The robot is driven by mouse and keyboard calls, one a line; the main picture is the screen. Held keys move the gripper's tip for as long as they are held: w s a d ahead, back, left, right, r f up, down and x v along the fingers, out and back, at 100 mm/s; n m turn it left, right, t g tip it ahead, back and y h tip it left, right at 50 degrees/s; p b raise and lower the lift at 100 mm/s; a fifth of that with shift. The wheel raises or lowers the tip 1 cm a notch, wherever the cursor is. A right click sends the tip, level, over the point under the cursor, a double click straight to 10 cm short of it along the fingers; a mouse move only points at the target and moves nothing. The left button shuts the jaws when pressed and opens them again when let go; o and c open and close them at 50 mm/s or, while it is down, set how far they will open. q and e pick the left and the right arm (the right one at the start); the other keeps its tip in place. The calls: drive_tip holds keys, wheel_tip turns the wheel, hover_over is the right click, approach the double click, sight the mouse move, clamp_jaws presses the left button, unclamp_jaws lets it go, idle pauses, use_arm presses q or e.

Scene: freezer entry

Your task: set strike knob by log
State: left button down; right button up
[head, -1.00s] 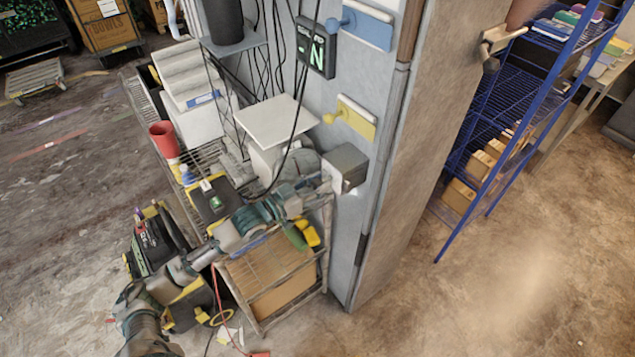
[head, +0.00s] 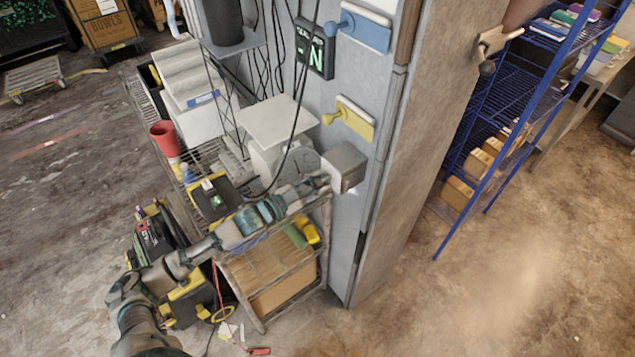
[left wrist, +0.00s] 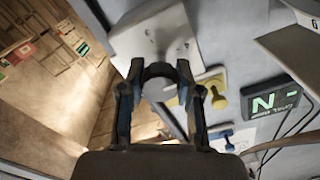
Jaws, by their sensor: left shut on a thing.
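A grey box (head: 345,167) is fixed to the wall beside the door frame; it also shows in the left wrist view (left wrist: 150,35). A round grey knob (left wrist: 160,75) on its face sits between my left gripper's fingers. My left gripper (head: 326,181) reaches the box from the left and is shut on this knob; in the left wrist view (left wrist: 155,75) the fingers are on either side of it. The knob's pointer and markings cannot be made out. A dark display (head: 315,47) with a green N and a dash hangs above the box. My right gripper is not in view.
A yellow knob plate (head: 350,118) and a blue knob plate (head: 364,30) are on the wall above the box. A wire cart (head: 262,285) with a white scale (head: 278,122) stands below and left. A cable hangs close to my arm.

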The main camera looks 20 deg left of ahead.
use_arm(q)
drive_tip(key=shift+f, duration=0.45)
drive_tip(key=c, duration=0.8)
unclamp_jaws()
drive_tip(key=shift+o, duration=0.2)
drive_tip(key=shift+w+r, duration=0.1)
drive_tip(key=shift+w, duration=0.1)
drive_tip(key=shift+a+r, duration=0.1)
drive_tip(key=shift+s, duration=0.2)
drive_tip(key=v, duration=1.1)
drive_tip(key=shift+s+a, duration=0.15)
drive_tip(key=shift+a, duration=0.25)
